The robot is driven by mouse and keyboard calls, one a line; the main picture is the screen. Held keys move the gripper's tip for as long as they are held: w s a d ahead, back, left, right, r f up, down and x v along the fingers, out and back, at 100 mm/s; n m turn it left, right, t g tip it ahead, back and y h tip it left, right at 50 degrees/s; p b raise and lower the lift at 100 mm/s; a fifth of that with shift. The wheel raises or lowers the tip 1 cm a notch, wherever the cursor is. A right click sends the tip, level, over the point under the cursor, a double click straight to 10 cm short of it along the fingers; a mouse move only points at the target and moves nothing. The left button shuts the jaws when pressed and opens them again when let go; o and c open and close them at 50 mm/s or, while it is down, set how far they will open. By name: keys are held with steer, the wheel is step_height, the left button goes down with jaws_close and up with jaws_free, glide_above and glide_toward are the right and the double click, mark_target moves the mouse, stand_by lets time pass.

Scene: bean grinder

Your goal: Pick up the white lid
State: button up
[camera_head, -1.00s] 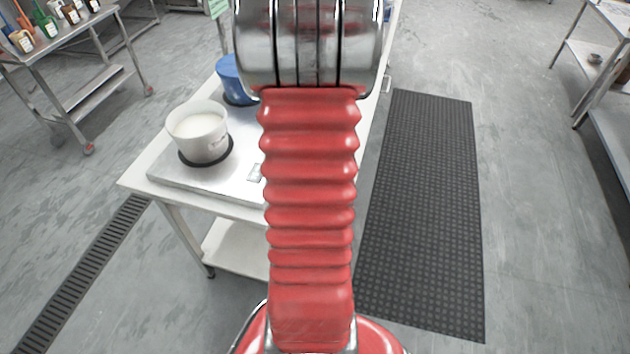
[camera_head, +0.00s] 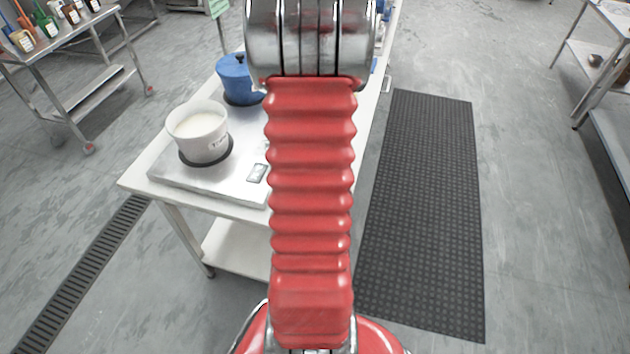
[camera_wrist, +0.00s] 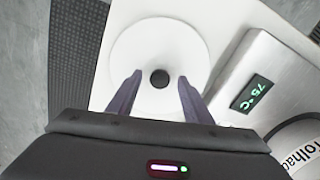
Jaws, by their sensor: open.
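The white lid (camera_wrist: 160,45) shows in the wrist view as a round white disc with a black knob (camera_wrist: 160,78) at its middle. It lies on the white table (camera_wrist: 121,14). My gripper (camera_wrist: 158,78) is open, its two dark fingers pointing at the lid with the knob between their tips. I cannot tell the height of the fingertips over the lid. In the head view the lid and my gripper are hidden behind my red arm.
A white pot (camera_head: 201,133) stands on a steel hot plate (camera_head: 200,180), left of my arm. The plate's display reads 75 °C in the wrist view (camera_wrist: 258,86). A blue pot (camera_head: 236,78) stands behind it. A black mat (camera_head: 425,210) lies on the floor to the right.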

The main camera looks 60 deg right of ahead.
jaws_close()
stand_by(0.5)
steer(key=shift+r, duration=0.1)
step_height(320, 180, up, 10)
stand_by(0.7)
stand_by(0.4)
